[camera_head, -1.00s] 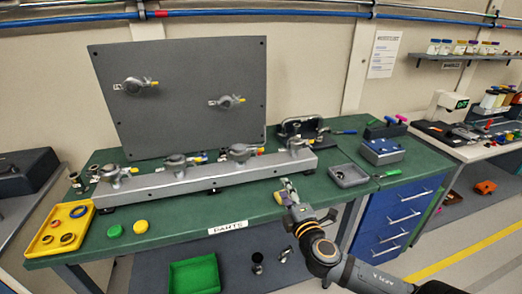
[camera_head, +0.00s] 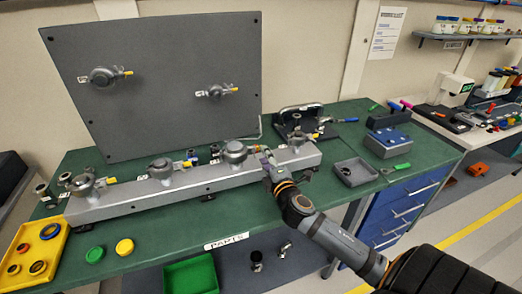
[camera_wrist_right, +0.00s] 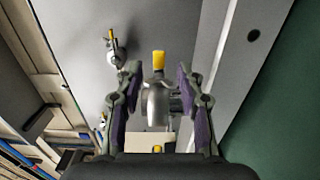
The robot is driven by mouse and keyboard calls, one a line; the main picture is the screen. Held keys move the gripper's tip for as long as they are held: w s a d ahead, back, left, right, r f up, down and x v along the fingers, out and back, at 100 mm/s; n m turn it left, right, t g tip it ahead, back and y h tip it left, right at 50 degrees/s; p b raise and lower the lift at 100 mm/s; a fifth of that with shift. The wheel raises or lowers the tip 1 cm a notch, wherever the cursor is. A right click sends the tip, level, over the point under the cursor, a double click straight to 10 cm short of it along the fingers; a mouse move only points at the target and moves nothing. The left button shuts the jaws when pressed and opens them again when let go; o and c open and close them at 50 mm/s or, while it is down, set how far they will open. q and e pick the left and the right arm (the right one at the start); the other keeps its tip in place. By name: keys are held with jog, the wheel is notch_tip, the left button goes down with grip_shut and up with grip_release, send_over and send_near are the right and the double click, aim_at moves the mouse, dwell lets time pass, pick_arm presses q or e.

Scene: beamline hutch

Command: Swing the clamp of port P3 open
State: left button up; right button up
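The grey manifold bar (camera_head: 200,182) lies on the green bench with several metal clamps along its top, each with a small yellow-tipped lever. I cannot read the port labels. The third clamp from the left (camera_head: 234,153) is nearest my right gripper (camera_head: 267,158), which is at its right side. In the right wrist view the open fingers (camera_wrist_right: 157,76) stand either side of a clamp's metal body (camera_wrist_right: 156,104) and its yellow-tipped lever (camera_wrist_right: 158,62). I see gaps, with no clear contact. The clamp looks closed. My left gripper is not in view.
An upright grey panel (camera_head: 160,50) with two more clamps stands behind the bar.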

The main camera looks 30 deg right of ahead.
jog(key=x, duration=0.3)
jog(key=shift+w+r+p, duration=0.1)
jog(key=shift+w+p, duration=0.25)
jog(key=shift+w, duration=0.05)
jog(key=shift+w+d, duration=0.1)
jog(key=shift+w, duration=0.05)
jog(key=shift+c, duration=0.2)
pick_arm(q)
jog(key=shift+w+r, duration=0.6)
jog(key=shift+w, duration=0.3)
pick_arm(e)
grip_shut()
